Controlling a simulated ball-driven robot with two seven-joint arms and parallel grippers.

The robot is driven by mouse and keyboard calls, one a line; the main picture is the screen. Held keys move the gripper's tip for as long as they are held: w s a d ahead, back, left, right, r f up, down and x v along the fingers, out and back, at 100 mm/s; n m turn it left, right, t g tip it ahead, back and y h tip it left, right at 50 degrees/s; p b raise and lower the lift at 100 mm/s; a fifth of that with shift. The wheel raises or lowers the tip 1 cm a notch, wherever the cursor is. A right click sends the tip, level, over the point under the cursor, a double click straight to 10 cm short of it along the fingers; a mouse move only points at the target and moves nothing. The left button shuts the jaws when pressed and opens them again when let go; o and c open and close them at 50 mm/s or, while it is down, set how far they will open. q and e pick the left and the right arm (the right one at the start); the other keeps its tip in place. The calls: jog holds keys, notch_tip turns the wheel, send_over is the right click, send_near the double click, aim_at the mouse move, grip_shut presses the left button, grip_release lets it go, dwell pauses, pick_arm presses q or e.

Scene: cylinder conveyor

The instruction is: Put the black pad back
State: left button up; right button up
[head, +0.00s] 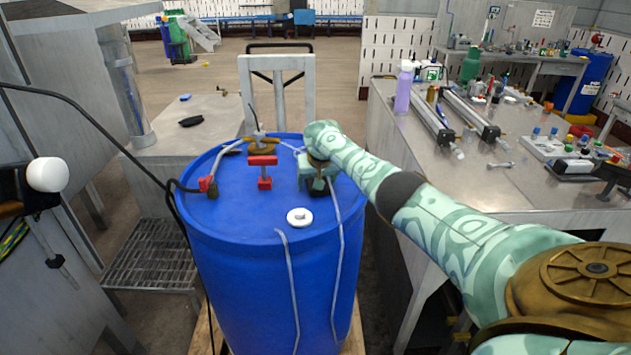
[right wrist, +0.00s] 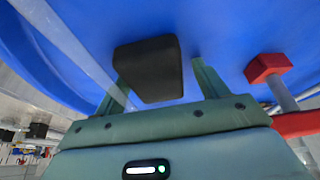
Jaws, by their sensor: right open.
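The black pad (right wrist: 148,66) is a dark rounded block against the blue drum top (right wrist: 225,25) in the right wrist view. My right gripper (right wrist: 158,72) is open, with one green finger on each side of the pad. There is a clear gap on the right side; I cannot tell whether the left finger touches. In the head view my right gripper (head: 318,183) is low over the right part of the blue drum (head: 235,245), and the pad is mostly hidden beneath it.
A red valve fitting (head: 264,172) stands left of my right gripper, with a red-ended hose (head: 208,185) further left. A white cap (head: 299,217) lies near the drum's front. Another small black item (head: 190,121) lies on the left table. The right bench (head: 480,180) holds bottles and tools.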

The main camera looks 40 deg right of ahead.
jog(key=shift+s+d+f, duration=0.3)
jog(key=shift+f, duration=0.1)
jog(key=shift+d+r+b, duration=0.1)
jog(key=shift+d+b, duration=0.05)
jog(key=shift+b, duration=0.25)
jog(key=p+v, duration=0.1)
jog(key=v, duration=0.1)
jog(key=d+p+v, duration=0.1)
jog(key=p+v, duration=0.3)
jog(key=v, duration=0.1)
jog(key=shift+w+d+r, duration=0.15)
jog(key=shift+w, duration=0.1)
jog(key=p+v, duration=0.4)
jog(key=v, duration=0.6)
jog(key=shift+a, duration=0.4)
